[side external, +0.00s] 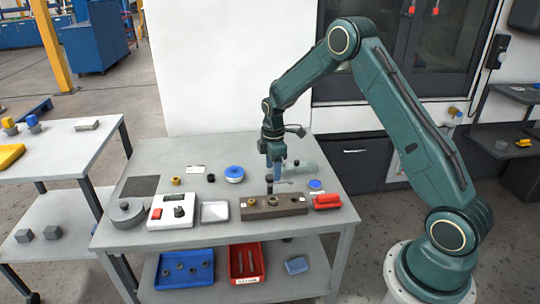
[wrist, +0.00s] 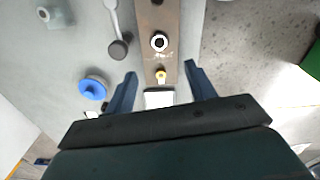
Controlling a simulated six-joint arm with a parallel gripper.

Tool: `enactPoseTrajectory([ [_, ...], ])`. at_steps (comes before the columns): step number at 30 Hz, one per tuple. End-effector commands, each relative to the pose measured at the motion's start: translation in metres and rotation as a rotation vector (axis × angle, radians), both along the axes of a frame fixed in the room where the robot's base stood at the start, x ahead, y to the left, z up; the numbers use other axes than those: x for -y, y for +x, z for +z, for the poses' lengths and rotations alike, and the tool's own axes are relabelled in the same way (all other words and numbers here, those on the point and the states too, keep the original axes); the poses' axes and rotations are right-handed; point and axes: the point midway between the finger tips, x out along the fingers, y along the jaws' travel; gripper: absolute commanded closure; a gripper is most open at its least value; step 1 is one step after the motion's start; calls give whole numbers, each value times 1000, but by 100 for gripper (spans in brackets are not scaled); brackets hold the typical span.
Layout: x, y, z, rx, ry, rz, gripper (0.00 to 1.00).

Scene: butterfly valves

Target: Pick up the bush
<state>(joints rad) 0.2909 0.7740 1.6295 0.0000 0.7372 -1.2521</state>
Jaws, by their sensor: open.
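A small brass-coloured ring, which looks like the bush (wrist: 160,75), sits at one end of a brown block (side external: 288,209) on the table. In the side view a brass ring (side external: 251,201) shows at the block's left end. My gripper (side external: 272,178) is open and empty, pointing down above the block. In the wrist view its fingers (wrist: 160,72) appear on either side of the brass ring, not touching it.
A white tray (side external: 215,211), a white box with a red button (side external: 172,212) and a red piece (side external: 327,201) stand near the block. A blue round part (side external: 234,174) and a dark-ended rod (wrist: 118,48) lie behind. Blue and red bins (side external: 246,264) are below.

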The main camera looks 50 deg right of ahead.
Motion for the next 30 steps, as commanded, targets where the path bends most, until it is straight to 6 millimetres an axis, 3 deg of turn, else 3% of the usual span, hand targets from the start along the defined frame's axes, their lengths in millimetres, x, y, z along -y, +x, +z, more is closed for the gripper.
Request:
enactPoseTrajectory([
  [12,0,-1,-60,-3,1,0,45],
  [30,1,-1,-84,-3,1,-1,45],
])
